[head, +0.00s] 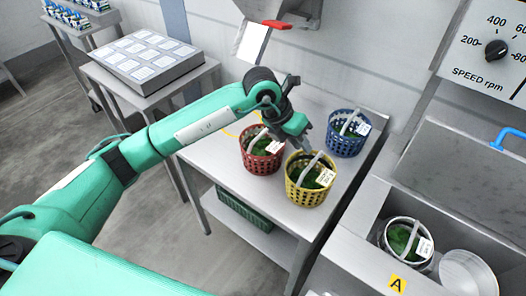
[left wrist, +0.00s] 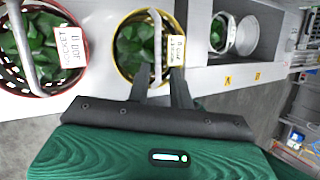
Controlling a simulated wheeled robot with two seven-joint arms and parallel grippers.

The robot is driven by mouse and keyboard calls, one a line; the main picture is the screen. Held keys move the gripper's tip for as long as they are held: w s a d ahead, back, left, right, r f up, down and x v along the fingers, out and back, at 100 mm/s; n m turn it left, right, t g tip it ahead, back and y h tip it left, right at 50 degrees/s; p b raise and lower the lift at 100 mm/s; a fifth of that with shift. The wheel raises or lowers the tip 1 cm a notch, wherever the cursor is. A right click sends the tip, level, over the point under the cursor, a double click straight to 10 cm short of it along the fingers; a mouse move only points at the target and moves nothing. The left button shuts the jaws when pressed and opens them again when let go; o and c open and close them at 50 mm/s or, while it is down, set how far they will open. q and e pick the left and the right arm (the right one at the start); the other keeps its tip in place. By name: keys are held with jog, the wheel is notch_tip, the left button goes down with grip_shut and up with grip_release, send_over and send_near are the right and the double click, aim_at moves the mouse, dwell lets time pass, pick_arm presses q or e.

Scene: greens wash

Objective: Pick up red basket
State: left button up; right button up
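The red basket (head: 259,162) stands on the metal table, with greens inside, a raised handle and a white label. It also shows at the left of the left wrist view (left wrist: 14,74), cut off by the edge. My left gripper (head: 303,138) is above the table, right of the red basket and over the far side of the yellow basket (head: 306,196). In the left wrist view its two fingers (left wrist: 159,76) are apart, in front of the yellow basket, with nothing visibly held. My right gripper is out of sight.
A blue basket (head: 346,146) stands at the back right of the table (head: 222,160). A grey-handled basket (head: 404,240) and a metal bowl (head: 466,272) are in the sink area to the right. A green crate (head: 242,210) sits on the shelf below. A panel stand (head: 150,62) is at left.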

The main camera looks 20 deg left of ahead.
aim_at(263, 133)
pick_arm(q)
jog(key=w+a+r+n+t+y, duration=0.1)
jog(key=w+a+y, duration=0.15)
jog(key=a, duration=0.35)
jog(key=w+a+r+n+y, duration=0.1)
jog(key=w+a+r+y, duration=0.1)
jog(key=a+y, duration=0.25)
jog(key=shift+h, duration=0.3)
jog(key=x, duration=0.3)
jog(key=p+x, duration=0.1)
jog(key=x, duration=0.1)
jog(key=a+x, duration=0.1)
jog(key=x, duration=0.2)
jog(key=shift+w+f+p, duration=0.2)
jog(key=shift+f+p, duration=0.1)
jog(key=shift+p, duration=0.1)
jog(key=shift+w+f+p, duration=0.25)
jog(key=shift+f+p, duration=0.2)
jog(key=shift+f, duration=0.1)
jog(key=x, duration=0.1)
jog(key=p+x, duration=0.1)
jog(key=x, duration=0.1)
jog(key=shift+w+f, duration=0.2)
jog(key=shift+w, duration=0.1)
jog(key=shift+w+f, duration=0.1)
jog(key=shift+f, duration=0.3)
jog(key=shift+c, duration=0.2)
